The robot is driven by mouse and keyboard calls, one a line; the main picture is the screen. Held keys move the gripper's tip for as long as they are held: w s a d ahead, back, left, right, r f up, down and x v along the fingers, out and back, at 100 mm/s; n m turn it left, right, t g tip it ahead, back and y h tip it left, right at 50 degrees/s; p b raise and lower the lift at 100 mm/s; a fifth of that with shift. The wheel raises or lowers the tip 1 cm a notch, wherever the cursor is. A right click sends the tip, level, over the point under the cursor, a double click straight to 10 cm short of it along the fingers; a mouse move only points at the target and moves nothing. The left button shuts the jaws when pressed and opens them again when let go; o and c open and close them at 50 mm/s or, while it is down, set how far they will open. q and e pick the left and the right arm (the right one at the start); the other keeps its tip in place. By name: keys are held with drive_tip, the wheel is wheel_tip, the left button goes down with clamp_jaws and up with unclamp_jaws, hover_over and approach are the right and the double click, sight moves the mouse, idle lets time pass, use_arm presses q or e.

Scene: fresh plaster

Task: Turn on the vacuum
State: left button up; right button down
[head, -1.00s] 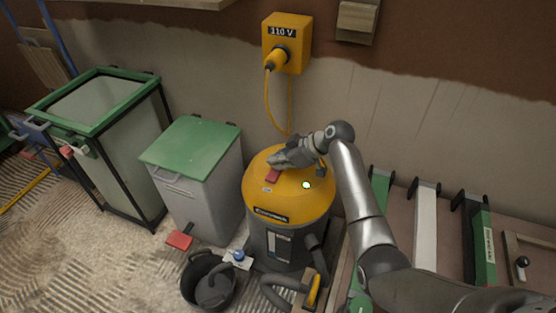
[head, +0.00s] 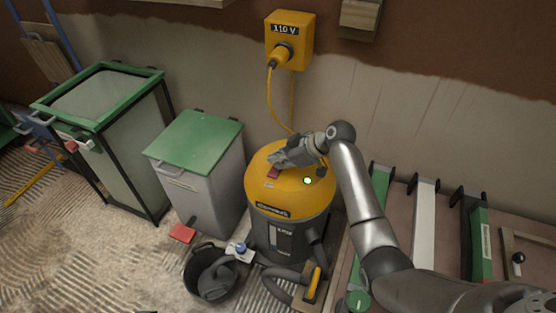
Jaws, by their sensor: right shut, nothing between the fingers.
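The vacuum (head: 288,202) is a round drum with a yellow lid and a dark lower body, standing upright against the wall. A red switch (head: 273,173) sits on top of its lid. A small light (head: 307,181) on the lid glows green. My right gripper (head: 276,163) is shut and empty, its fingertips at the red switch, partly covering it. I cannot tell whether they touch it. The yellow cable runs up to a plug in the yellow 110 V box (head: 290,50) on the wall. My left gripper is not in view.
A grey bin with a green lid (head: 195,142) stands left of the vacuum, and a green-framed container (head: 125,130) farther left. A black bucket (head: 200,277) and a hose lie in front. Green and white rails (head: 424,225) stand to the right. The left floor is mostly clear.

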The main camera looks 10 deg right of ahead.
drive_tip(key=v, duration=1.1)
drive_tip(key=shift+s+r, duration=0.15)
drive_tip(key=shift+s, duration=0.05)
drive_tip(key=shift+d, duration=0.15)
